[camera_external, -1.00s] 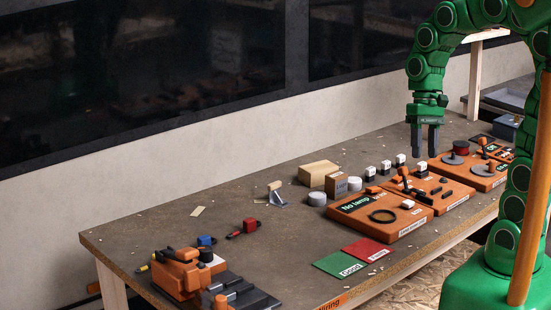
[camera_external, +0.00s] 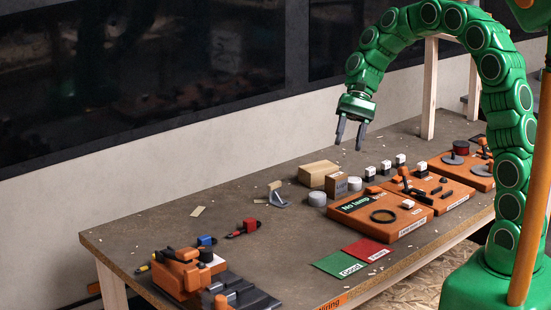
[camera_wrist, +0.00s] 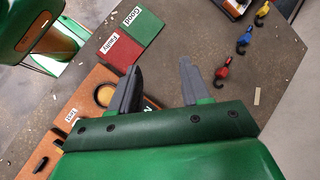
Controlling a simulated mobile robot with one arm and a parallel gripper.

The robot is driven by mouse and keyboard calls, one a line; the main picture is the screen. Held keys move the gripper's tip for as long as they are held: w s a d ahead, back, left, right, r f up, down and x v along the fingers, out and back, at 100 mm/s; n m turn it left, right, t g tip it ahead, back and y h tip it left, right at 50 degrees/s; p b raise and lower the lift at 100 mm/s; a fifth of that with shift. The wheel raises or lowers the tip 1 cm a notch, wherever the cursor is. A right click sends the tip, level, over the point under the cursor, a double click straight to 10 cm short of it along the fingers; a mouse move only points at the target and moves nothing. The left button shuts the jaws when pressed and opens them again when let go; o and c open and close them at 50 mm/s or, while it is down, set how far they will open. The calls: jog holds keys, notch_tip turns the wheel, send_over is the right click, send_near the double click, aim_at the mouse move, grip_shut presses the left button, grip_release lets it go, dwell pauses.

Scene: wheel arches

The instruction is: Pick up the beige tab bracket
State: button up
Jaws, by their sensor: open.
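A small bracket with a beige tab on a grey foot (camera_external: 277,194) stands on the workbench (camera_external: 240,270) in the external view, left of the cardboard boxes. I cannot make it out in the wrist view; my gripper's body fills the lower part there. My gripper (camera_external: 349,146) is open and empty, pointing down above the bench, to the right of the bracket and higher than it. Its two grey fingers stand apart in the wrist view (camera_wrist: 162,68).
Cardboard boxes (camera_external: 318,173) and white cylinders (camera_external: 317,199) stand between bracket and orange panels (camera_external: 385,229). Red (camera_external: 250,226) and blue (camera_external: 206,241) connectors and a flat beige strip (camera_external: 197,211) lie left. Green (camera_external: 343,264) and red (camera_external: 368,250) mats lie in front.

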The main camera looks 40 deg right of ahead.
jog(key=w+f+m+y, duration=0.2)
jog(key=w+f, duration=0.2)
jog(key=w, duration=0.4)
jog(key=w+f+m+y, duration=0.1)
jog(key=w+f+m, duration=0.15)
jog(key=w, duration=0.55)
jog(key=m+t+y, duration=0.2)
jog(key=m+y, duration=0.1)
jog(key=m, duration=0.2)
send_near(276, 183)
jog(key=a+f, duration=0.3)
jog(key=shift+w+a, duration=0.15)
jog(key=shift+w, duration=0.15)
jog(key=shift+r+x, duration=0.15)
jog(key=shift+x, duration=1.8)
jog(key=shift+r+x, duration=0.15)
jog(key=shift+x, duration=1.8)
jog(key=shift+s+a+y, duration=0.1)
jog(key=shift+a+y, duration=0.05)
jog(key=shift+y, duration=0.15)
grip_shut()
